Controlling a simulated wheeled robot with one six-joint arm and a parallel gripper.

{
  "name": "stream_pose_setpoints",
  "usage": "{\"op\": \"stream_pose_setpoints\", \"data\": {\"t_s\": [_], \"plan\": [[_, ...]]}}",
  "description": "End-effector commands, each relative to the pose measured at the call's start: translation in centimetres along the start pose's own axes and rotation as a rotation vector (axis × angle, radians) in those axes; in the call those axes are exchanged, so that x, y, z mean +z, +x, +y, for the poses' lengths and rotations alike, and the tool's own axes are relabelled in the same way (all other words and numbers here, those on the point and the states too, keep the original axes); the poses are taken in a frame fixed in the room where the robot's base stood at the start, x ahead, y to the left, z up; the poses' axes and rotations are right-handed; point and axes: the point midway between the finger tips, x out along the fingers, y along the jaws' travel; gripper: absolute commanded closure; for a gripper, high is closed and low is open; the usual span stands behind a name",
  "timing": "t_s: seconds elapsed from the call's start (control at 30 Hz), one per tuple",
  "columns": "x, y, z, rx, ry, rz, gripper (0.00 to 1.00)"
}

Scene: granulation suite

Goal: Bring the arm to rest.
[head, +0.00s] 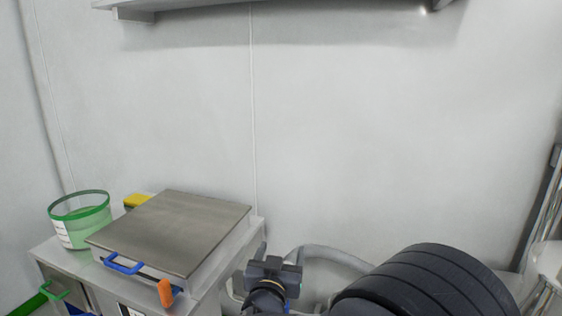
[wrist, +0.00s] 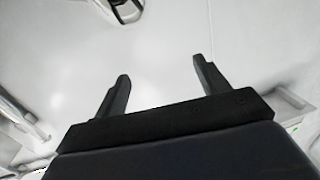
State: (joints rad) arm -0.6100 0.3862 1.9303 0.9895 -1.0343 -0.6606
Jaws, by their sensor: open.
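My gripper (wrist: 161,70) shows in the wrist view with its two dark fingers spread wide apart. It is open, and nothing is between the fingers. In the head view I cannot make out the fingers clearly.
A shelf (head: 190,5) is high on the bare wall (head: 380,130).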

Motion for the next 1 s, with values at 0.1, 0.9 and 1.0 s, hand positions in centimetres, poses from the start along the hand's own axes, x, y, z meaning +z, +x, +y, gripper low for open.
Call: {"op": "stream_pose_setpoints", "data": {"t_s": [0.1,0.9,1.0], "plan": [[-2.0,0.0,0.0,0.0,0.0,0.0,0.3],[-11.2,0.0,0.0,0.0,0.0,0.001,0.3],[-12.1,0.0,0.0,0.0,0.0,0.001,0.3]]}}
